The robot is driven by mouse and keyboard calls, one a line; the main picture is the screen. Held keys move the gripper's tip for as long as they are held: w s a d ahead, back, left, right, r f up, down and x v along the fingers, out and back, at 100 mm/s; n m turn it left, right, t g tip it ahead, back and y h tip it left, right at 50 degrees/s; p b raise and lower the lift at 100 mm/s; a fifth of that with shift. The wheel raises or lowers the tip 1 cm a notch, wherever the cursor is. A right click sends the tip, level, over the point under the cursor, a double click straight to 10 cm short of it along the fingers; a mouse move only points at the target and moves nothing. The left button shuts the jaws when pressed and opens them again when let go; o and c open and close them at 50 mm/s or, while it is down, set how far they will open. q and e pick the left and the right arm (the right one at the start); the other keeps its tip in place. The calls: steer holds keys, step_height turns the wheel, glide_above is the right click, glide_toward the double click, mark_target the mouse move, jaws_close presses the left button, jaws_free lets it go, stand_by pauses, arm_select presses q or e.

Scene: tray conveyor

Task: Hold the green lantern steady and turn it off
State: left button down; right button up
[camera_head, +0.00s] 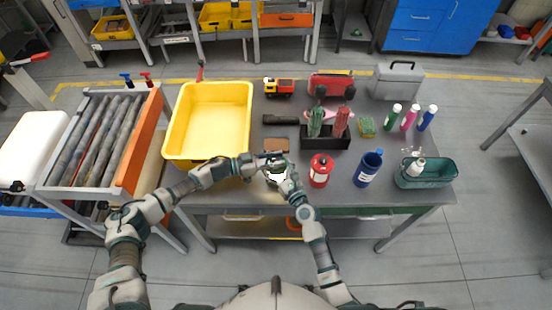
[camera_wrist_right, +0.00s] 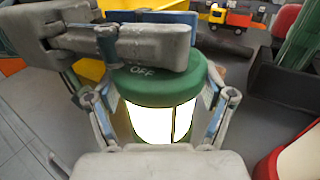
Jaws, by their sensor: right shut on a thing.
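The green lantern (camera_wrist_right: 155,85) stands upright with its panel glowing bright white. "OFF" is marked on its green top, and it also shows in the head view (camera_head: 277,177). My right gripper (camera_wrist_right: 155,120) is shut on the lantern's body, with a finger on each side. My left gripper (camera_head: 275,158) reaches in from the left. In the right wrist view its fingers (camera_wrist_right: 150,40) lie across the back of the lantern's top. They hide part of the top, and I cannot tell whether they touch or grip anything there.
A red canister (camera_head: 320,172) and a blue mug (camera_head: 368,168) stand close to the right. A yellow bin (camera_head: 208,150) is at left, a black caddy (camera_head: 343,139) behind, and a green tray (camera_head: 440,181) at the right end. The table's front edge is close below the lantern.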

arm_select(q)
steer(key=shift+n+t, duration=0.3)
steer(key=shift+t, duration=0.2)
steer(key=n+t+y, duration=0.1)
steer(key=t, duration=0.1)
steer(key=shift+f+n+t, duration=0.1)
steer(key=shift+n+t, duration=0.2)
steer(key=shift+n, duration=0.1)
steer(key=n+t+y, duration=0.2)
steer(key=t, duration=0.1)
steer(key=n+t+y, duration=0.1)
steer(key=n+t, duration=0.1)
steer(key=shift+d+t+y, duration=0.15)
steer(key=shift+t+y, duration=0.25)
steer(key=shift+r+n+t+y, duration=0.2)
steer(key=shift+n+t+y, duration=1.45)
steer(key=shift+y, duration=0.55)
steer(key=shift+n, duration=0.25)
steer(key=shift+w+a+y, duration=0.1)
steer(key=shift+a+y, duration=0.1)
steer(key=shift+y, duration=0.2)
steer(key=c, duration=0.9)
jaws_free()
steer(key=shift+o, duration=0.2)
steer(key=shift+f, duration=0.1)
